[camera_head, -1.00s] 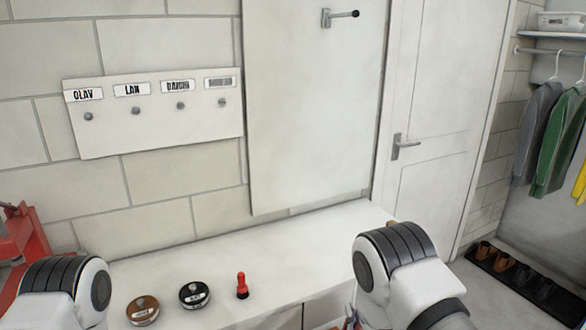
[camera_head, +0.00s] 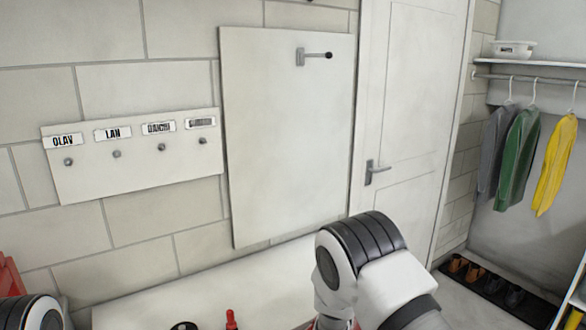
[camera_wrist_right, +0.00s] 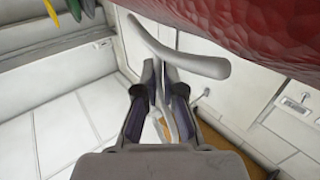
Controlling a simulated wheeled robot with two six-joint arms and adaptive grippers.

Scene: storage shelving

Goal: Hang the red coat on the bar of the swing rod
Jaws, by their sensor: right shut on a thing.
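The red coat (camera_wrist_right: 255,30) fills the upper right of the right wrist view. Its pale hanger (camera_wrist_right: 190,60) crosses in front of it. My right gripper (camera_wrist_right: 164,75) is shut on the hanger. In the head view my right arm shows at the bottom, but its gripper and most of the coat are out of sight. My left gripper is not in view; only part of my left arm shows at the lower left corner.
A white hook board (camera_head: 135,175) with name labels is left of the panel. A white bench top (camera_head: 200,290) lies below, with a red-topped item (camera_head: 231,320). A door (camera_head: 410,110) is to the right. Grey, green (camera_head: 518,155) and yellow (camera_head: 555,165) garments hang from a rail (camera_head: 530,78).

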